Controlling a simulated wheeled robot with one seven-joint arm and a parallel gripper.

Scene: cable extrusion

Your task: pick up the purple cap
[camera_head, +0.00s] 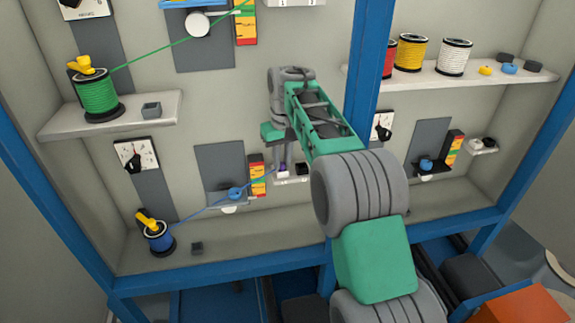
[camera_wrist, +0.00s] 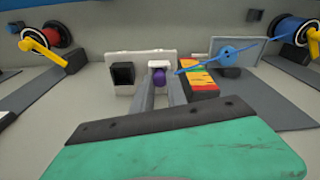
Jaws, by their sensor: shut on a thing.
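The purple cap (camera_wrist: 160,79) sits at the right-hand slot of a small white holder (camera_wrist: 128,58) in the wrist view. In the head view the purple cap (camera_head: 283,168) is a small spot below my arm. My gripper (camera_head: 281,162) reaches down to it, and in the wrist view my gripper (camera_wrist: 160,85) has its two grey fingers closed around it. Parts of the cap are hidden by the fingers. I cannot tell whether it is clear of the slot.
A black square socket (camera_wrist: 122,74) is left of the cap. A blue cable runs from the blue spool (camera_head: 157,237) through a blue wheel (camera_head: 235,193) toward the holder. A red-yellow-green block (camera_head: 257,175) stands close by. A blue post (camera_head: 362,80) is right of my arm.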

